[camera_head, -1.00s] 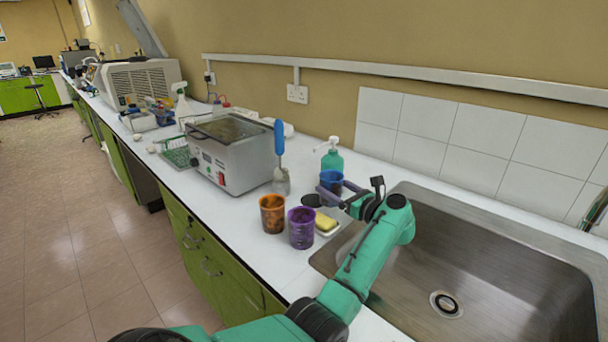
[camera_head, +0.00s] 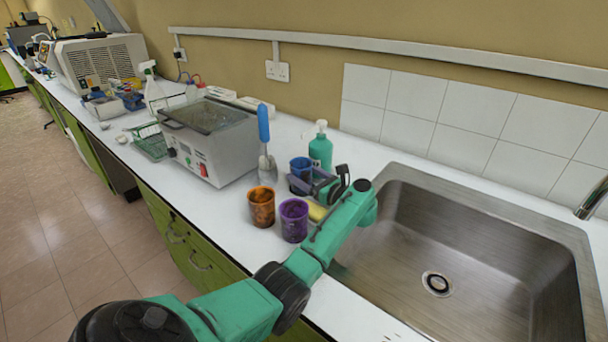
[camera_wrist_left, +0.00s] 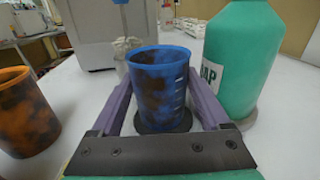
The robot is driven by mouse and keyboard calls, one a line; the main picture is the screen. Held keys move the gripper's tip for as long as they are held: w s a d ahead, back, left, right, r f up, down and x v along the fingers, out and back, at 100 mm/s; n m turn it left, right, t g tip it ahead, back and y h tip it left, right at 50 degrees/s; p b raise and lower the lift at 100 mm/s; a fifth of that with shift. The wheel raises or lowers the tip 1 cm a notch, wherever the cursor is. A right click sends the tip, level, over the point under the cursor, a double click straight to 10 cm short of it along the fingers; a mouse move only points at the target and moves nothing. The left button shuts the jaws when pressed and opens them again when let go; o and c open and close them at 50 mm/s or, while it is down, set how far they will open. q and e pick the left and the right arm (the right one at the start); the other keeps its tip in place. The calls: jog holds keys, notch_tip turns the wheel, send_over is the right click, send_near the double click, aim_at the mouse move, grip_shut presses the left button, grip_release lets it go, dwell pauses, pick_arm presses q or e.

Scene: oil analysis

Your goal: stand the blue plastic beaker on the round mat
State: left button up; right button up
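The blue plastic beaker (camera_head: 301,166) is upright near the sink's back left corner, and it also shows in the left wrist view (camera_wrist_left: 158,85). My left gripper (camera_head: 307,180) has one finger on each side of it, and the fingers appear to touch its wall. The dark round mat (camera_wrist_left: 184,125) shows under the beaker in the left wrist view. The beaker is over the mat; I cannot tell whether its base touches it. My right gripper is not in view.
A green soap bottle (camera_head: 320,149) stands close behind the beaker. An orange cup (camera_head: 262,207), a purple cup (camera_head: 293,220) and a yellow sponge (camera_head: 317,212) are in front. A blue-handled brush (camera_head: 264,135) and a metal bath (camera_head: 208,142) stand left; the sink (camera_head: 460,250) lies right.

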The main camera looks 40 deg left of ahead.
pick_arm(q)
jog(key=shift+o, duration=0.8)
jog(key=shift+w, duration=0.1)
jog(key=shift+r+p, duration=0.4)
jog(key=shift+p, duration=0.15)
jog(key=d+b, duration=0.1)
jog(key=d, duration=0.2)
jog(key=s+d+b, duration=0.1)
jog(key=d, duration=0.3)
jog(key=d+b, duration=0.1)
jog(key=d, duration=0.3)
jog(key=shift+s+d+f, duration=0.25)
jog(key=shift+f, duration=0.1)
jog(key=shift+d+r, duration=0.1)
jog(key=shift+d, duration=0.15)
